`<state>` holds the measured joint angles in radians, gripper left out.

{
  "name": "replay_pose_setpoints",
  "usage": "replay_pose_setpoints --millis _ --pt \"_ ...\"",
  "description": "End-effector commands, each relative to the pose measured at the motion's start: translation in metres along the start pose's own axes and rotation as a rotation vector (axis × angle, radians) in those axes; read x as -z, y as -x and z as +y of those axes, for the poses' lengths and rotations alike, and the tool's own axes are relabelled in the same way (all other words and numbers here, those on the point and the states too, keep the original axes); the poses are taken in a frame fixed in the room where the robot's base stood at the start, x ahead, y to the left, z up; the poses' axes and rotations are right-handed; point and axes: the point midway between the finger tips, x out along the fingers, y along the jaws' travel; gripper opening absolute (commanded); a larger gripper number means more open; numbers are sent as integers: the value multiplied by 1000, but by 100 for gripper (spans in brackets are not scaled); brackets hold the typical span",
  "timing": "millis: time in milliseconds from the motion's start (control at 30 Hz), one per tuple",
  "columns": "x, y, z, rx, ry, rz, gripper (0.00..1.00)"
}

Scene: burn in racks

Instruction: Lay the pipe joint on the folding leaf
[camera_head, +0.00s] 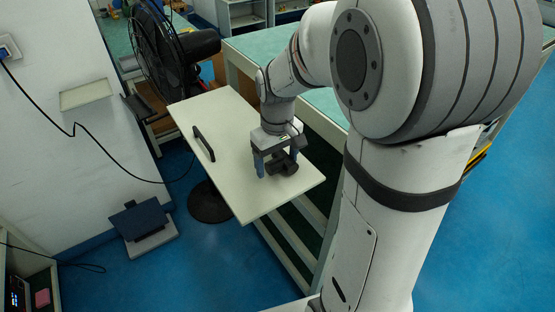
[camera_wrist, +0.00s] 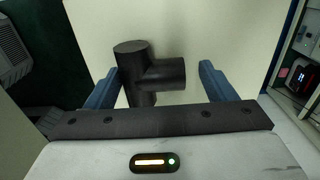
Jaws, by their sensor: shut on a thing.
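The pipe joint (camera_head: 284,167) is a dark grey tee. In the wrist view the pipe joint (camera_wrist: 160,72) sits between the two blue fingers, with its side branch pointing right. My gripper (camera_head: 277,163) is shut on it, pointing down over the right part of the folding leaf. In the wrist view my gripper (camera_wrist: 160,80) hides the tee's lower end. The folding leaf (camera_head: 232,130) is a flat, pale panel with a black handle (camera_head: 204,143) on its left part. The tee is at or just above its surface; I cannot tell if they touch.
A black fan (camera_head: 160,50) stands behind the leaf's far left end. A green-topped bench (camera_head: 255,48) runs along the leaf's right side. A dark blue device (camera_head: 140,220) lies on the floor at left. The leaf is otherwise clear.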

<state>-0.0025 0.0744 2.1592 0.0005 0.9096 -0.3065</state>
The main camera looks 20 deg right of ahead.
Motion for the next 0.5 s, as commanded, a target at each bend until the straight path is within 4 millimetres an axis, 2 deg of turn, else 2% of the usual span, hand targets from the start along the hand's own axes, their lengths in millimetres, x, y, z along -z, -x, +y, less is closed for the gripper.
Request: replay_pose_setpoints --millis 100,433,467,500 --pt "0 -7 0 0 1 0 53" --pt "0 -11 -1 0 2 1 53" --pt "0 -10 -1 0 2 1 79" --pt "0 -10 -1 0 2 1 82"
